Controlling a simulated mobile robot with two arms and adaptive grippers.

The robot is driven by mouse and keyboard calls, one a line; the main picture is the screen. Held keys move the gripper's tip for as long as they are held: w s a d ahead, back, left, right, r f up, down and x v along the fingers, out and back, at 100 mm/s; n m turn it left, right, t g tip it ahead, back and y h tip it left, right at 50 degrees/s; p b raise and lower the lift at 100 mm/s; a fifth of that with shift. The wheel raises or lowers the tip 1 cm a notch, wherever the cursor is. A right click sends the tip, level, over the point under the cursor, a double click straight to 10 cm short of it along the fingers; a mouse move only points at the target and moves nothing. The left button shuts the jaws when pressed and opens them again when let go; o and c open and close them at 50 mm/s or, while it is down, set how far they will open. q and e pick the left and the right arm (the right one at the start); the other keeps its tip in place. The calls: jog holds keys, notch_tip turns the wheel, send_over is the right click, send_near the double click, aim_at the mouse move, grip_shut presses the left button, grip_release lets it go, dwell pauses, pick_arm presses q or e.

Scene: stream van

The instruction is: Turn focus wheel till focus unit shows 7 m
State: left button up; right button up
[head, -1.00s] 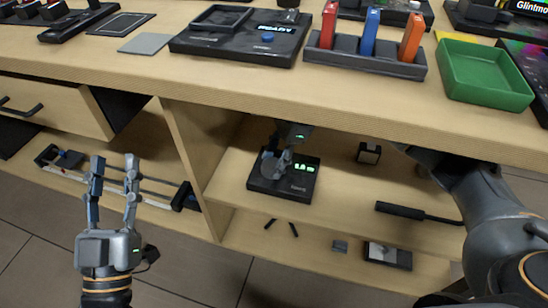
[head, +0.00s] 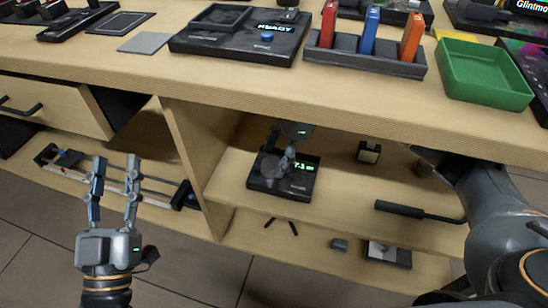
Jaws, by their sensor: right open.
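The focus unit (head: 265,187) is a black box on the upper shelf under the counter. Its small green display (head: 304,166) reads about 7.1 m; the last digit is hard to make out. The focus wheel (head: 271,167) is a grey round part on top, partly hidden by my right gripper. My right gripper (head: 281,166) reaches down over the wheel, its fingers at or against it; they look small and overlap the wheel. My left gripper (head: 114,163) is open and empty, fingers pointing up, in front of the lower left shelf, well apart from the unit.
A small black block with a light face (head: 369,152) and a black handled tool (head: 412,210) lie right of the unit. The counter edge overhangs the shelf. A slider rail (head: 150,186) lies at left. A green tray (head: 487,78) and coloured cards in a holder (head: 345,55) stand above.

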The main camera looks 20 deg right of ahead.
send_near(313, 161)
jog(key=x, duration=0.4)
jog(key=shift+w+f, duration=0.1)
jog(key=shift+f, duration=0.25)
